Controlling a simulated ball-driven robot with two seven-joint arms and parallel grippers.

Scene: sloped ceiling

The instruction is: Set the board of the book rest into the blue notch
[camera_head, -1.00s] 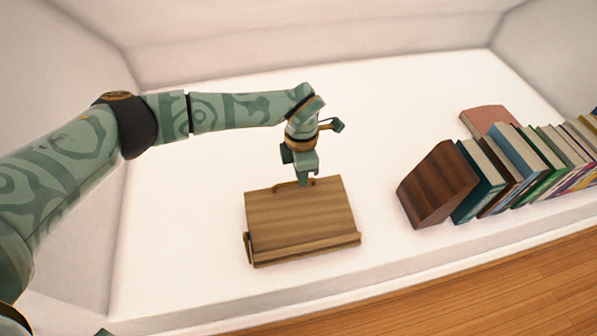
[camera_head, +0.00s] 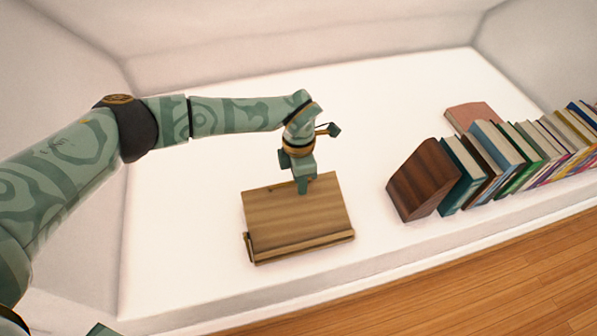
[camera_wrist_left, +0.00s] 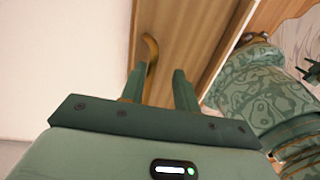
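The book rest's wooden board (camera_head: 295,220) lies on the white surface, sloping, with a ledge (camera_head: 302,246) along its near edge. My left gripper (camera_head: 303,190) comes down from above at the board's far edge, its tip overlapping that edge. In the left wrist view its two fingers (camera_wrist_left: 160,82) stand apart, over the board (camera_wrist_left: 190,30). A thin curved brown bar (camera_wrist_left: 151,50) shows at the board's edge, close to the left finger. I see no grip on it. The blue notch is not visible.
A dark wooden bookend (camera_head: 430,180) and a leaning row of books (camera_head: 510,155) stand on the right. A reddish flat thing (camera_head: 472,114) lies behind them. White walls close the left and back. The white surface around the rest is clear, up to its front edge.

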